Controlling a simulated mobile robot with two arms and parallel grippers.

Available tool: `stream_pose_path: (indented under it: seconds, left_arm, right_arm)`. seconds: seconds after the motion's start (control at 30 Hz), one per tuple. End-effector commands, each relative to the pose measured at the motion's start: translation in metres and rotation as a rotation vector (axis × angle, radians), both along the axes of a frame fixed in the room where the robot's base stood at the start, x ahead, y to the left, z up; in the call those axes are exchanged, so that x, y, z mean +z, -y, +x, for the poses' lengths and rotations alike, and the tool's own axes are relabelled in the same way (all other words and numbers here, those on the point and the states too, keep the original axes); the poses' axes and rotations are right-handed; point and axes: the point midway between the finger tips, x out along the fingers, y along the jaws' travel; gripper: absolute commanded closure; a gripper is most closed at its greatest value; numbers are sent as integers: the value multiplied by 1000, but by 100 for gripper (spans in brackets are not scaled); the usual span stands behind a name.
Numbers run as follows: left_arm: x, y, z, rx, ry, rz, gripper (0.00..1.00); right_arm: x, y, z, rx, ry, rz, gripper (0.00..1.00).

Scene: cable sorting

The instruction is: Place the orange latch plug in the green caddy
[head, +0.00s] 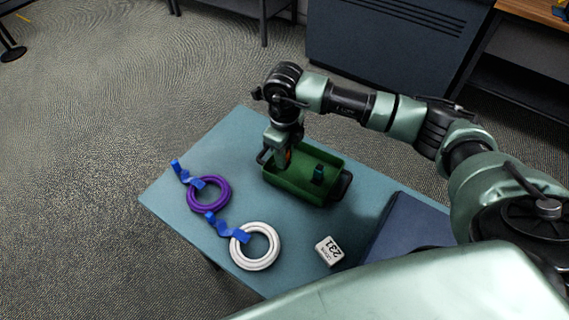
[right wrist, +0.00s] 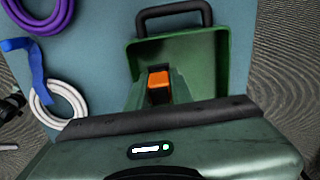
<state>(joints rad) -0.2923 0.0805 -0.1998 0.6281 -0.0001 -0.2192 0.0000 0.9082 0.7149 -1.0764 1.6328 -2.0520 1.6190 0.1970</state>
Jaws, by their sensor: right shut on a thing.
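The green caddy (head: 328,157) stands on the table, an open box with dark handles at its ends. My right gripper (head: 283,160) points down at the caddy's left end in the head view. It is shut on the orange latch plug (right wrist: 158,88), which shows between its fingers in the right wrist view. My left gripper is not in view.
A small dark teal piece (head: 318,175) shows inside the caddy. A purple cable coil (head: 209,205) and a white cable coil (head: 265,262), each with a blue strap, lie at the left. A white numbered block (head: 328,250) and a dark blue box (head: 400,230) are nearer and to the right.

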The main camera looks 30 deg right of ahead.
Motion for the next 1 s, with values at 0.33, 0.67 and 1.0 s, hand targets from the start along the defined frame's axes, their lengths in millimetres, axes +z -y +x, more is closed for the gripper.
stream_pose_path:
  seconds: [0.33, 0.67, 1.0]
  left_arm:
    - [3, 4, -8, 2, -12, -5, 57]
    - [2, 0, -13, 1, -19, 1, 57]
    - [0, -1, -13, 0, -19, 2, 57]
  right_arm:
    - [-39, 0, -1, 0, -3, -1, 100]
    - [-47, 0, 0, 1, 0, 0, 100]
    - [-49, 0, 0, 1, -1, -1, 57]
